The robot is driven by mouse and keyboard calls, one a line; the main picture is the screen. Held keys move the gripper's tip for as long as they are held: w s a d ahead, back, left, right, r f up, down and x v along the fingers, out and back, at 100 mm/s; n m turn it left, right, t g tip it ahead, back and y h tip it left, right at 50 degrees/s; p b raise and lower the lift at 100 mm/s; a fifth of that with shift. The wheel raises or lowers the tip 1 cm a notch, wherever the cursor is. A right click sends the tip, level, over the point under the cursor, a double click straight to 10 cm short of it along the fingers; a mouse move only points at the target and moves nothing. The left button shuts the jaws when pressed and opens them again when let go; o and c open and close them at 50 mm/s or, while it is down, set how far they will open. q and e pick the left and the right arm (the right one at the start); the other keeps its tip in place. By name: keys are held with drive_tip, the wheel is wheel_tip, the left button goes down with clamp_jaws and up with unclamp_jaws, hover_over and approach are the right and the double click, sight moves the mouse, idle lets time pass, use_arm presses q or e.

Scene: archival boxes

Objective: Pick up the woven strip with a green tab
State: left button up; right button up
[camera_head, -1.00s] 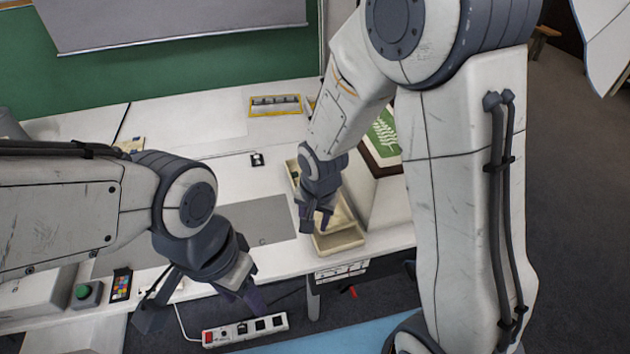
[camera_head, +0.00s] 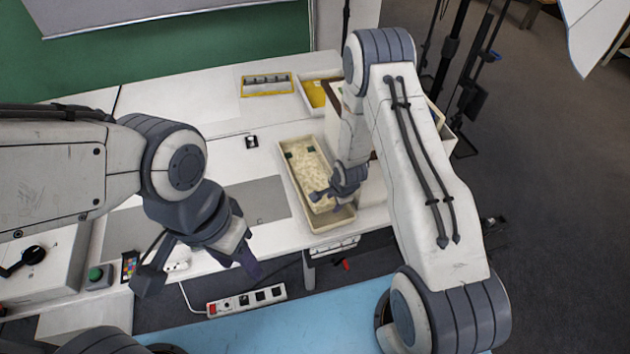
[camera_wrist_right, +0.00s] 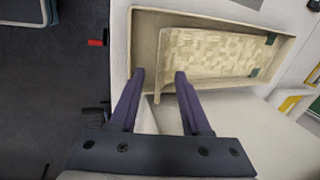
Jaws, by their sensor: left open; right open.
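The woven strip (camera_head: 308,172) is a pale cream weave lying in a shallow beige tray (camera_head: 345,217). Dark green tabs (camera_head: 290,155) show at its far end. In the right wrist view the strip (camera_wrist_right: 215,52) lies in the tray (camera_wrist_right: 145,40), with green tabs (camera_wrist_right: 271,39) at its right end. My right gripper (camera_head: 328,196) is open over the near end of the tray. In the wrist view its fingertips (camera_wrist_right: 160,73) are apart at the tray's near edge, by the strip's left end; I cannot tell whether they touch it. My left gripper (camera_head: 200,274) is open and empty at the table's front edge.
A box stands right of the tray, partly behind my right arm. A yellow-edged tray (camera_head: 267,84) and a box with yellow inside (camera_head: 316,92) lie further back. A power strip (camera_head: 246,301) is below the table's front edge. The white table (camera_head: 200,140) left of the tray is mostly clear.

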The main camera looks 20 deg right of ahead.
sight(332, 205)
drive_tip(key=shift+w+f+p, duration=0.1)
drive_tip(key=shift+f+p, duration=0.2)
drive_tip(key=shift+f, duration=0.1)
drive_tip(key=shift+p+x, duration=0.6)
drive_tip(key=shift+x, duration=1.35)
clamp_jaws()
